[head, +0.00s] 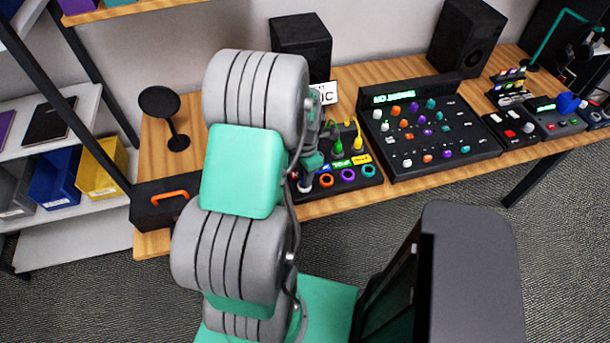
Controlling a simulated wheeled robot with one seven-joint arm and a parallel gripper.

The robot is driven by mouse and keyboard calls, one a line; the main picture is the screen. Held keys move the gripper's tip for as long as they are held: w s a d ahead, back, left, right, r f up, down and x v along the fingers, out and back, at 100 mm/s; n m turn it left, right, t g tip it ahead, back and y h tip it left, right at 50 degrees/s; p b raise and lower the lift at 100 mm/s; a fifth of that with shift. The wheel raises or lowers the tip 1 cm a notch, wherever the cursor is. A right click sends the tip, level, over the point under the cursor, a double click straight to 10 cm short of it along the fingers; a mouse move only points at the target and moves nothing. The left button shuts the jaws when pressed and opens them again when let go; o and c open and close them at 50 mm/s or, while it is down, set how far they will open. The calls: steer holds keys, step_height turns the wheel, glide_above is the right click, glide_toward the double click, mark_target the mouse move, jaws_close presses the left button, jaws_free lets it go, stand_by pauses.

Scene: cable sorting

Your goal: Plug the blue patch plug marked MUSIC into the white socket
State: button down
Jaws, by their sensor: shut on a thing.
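My gripper (309,172) is mostly hidden behind my own grey and teal arm, at the left end of the black patch box (385,187). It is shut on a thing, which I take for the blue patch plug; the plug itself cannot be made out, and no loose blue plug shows. A white card (323,93) behind the box is partly covered, with "IC" readable. The box front has orange (326,180), purple (348,174) and teal (369,170) ringed sockets.
A green plug (338,143) and a yellow plug (358,142) stand upright in the box, close right of my gripper. A black mixer (425,125) stands to the right, a speaker (301,42) behind. A round black stand (160,103) is at left on the wooden bench.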

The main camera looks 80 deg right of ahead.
steer(key=c, duration=0.7)
jaws_free()
steer(key=shift+r+p, duration=2.55)
steer(key=shift+r, duration=1)
